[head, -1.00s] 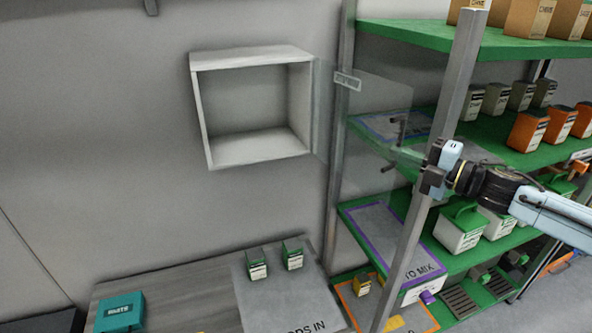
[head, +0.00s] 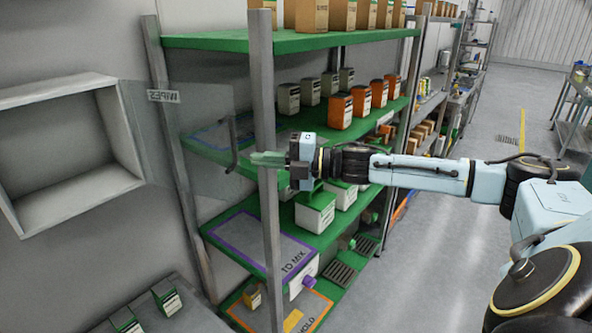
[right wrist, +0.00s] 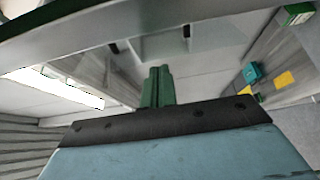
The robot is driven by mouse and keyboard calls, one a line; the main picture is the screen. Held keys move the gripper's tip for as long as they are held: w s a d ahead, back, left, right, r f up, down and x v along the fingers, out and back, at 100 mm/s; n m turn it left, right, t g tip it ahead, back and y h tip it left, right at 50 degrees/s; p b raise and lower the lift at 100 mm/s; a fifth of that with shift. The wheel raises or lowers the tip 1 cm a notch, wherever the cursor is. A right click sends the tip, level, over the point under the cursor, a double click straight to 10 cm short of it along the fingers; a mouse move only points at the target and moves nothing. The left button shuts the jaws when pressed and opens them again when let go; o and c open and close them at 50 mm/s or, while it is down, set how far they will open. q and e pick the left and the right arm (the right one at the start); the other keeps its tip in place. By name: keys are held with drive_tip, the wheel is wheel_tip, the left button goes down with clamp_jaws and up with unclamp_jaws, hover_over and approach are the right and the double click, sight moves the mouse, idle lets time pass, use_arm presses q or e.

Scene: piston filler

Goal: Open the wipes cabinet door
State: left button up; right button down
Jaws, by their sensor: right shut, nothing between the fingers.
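The wipes cabinet (head: 65,90) is a white wall box at the left of the head view, its front uncovered and its inside empty where it shows. Its clear door (head: 150,135) stands swung out to the right, with a WIPES label (head: 163,96) that reads backwards. The dark bar handle (head: 232,148) is at the door's outer edge. My right gripper (head: 258,158) is just right of the handle, its green fingers together, pointing left across the shelf post. They look empty and apart from the handle. Its fingers also show in the right wrist view (right wrist: 158,88). My left gripper is out of view.
A green shelf rack (head: 290,42) with boxes and bottles stands behind the door and gripper. Its grey front post (head: 263,90) is close to my right fingers. A table (head: 190,315) with small green-topped containers is below the cabinet. The aisle (head: 455,240) at right shows bare floor.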

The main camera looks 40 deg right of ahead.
drive_tip(key=b+v, duration=0.3)
drive_tip(key=v, duration=0.3)
drive_tip(key=shift+s+d, duration=0.2)
drive_tip(key=shift+s, duration=0.15)
